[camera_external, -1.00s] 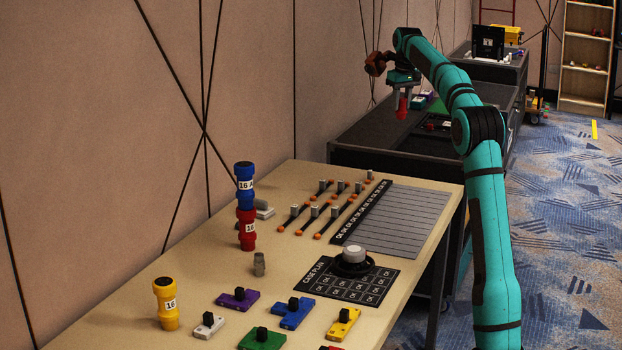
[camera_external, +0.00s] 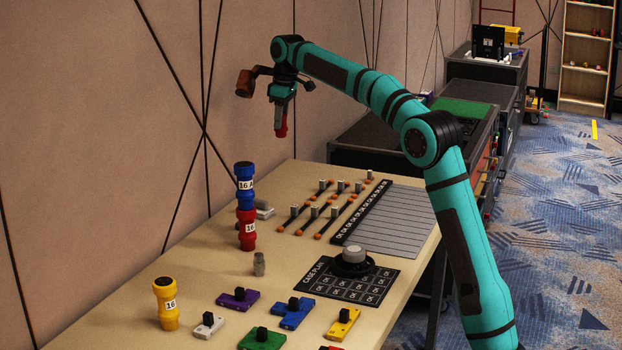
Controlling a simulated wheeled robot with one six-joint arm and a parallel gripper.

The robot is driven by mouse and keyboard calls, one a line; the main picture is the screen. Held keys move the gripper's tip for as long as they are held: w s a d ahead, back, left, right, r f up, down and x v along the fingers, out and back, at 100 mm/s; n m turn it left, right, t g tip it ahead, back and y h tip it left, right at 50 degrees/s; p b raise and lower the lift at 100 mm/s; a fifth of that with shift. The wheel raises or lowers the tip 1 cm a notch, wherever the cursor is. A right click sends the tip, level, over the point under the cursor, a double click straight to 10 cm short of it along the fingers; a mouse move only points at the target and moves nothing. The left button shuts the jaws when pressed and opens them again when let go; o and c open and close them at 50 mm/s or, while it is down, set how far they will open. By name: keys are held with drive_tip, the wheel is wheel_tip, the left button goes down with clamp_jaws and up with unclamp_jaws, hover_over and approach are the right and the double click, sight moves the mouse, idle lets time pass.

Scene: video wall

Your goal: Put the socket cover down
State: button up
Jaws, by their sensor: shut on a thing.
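My gripper (camera_external: 281,118) hangs above the far part of the table, pointing down. It is shut on a small red piece (camera_external: 281,130), which I take to be the socket cover; little of it shows between the fingers. The piece is held in the air, clear of the tabletop (camera_external: 205,267). On the table, a blue connector marked 16 A (camera_external: 245,173) stands stacked on a red connector marked 16 (camera_external: 246,229). A yellow connector (camera_external: 166,304) stands upright at the near left.
Several orange-ended black leads (camera_external: 295,217) lie beside a grey striped panel (camera_external: 395,225). A black case plan mat (camera_external: 345,282) bears a round grey-topped object (camera_external: 354,256). Coloured boxes (camera_external: 292,312) stand at the front. Dark cases (camera_external: 365,150) stand beyond the table.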

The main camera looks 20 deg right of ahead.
drive_tip(key=s+a+n, duration=0.3)
drive_tip(key=s+a, duration=0.4)
drive_tip(key=a, duration=0.4)
drive_tip(key=s+a+n, duration=0.2)
drive_tip(key=s+a, duration=0.5)
drive_tip(key=a, duration=0.4)
drive_tip(key=s+a+n, duration=0.3)
drive_tip(key=s+a, duration=0.4)
drive_tip(key=a, duration=0.4)
drive_tip(key=shift+g, duration=0.4)
drive_tip(key=f, duration=2.8)
drive_tip(key=shift+s+a+f, duration=0.1)
drive_tip(key=shift+s, duration=0.15)
drive_tip(key=o, duration=0.9)
drive_tip(key=shift+f, duration=0.1)
drive_tip(key=shift+o, duration=0.2)
wheel_tip(320, 180, up, 12)
drive_tip(key=d, duration=0.1)
drive_tip(key=shift+d, duration=0.25)
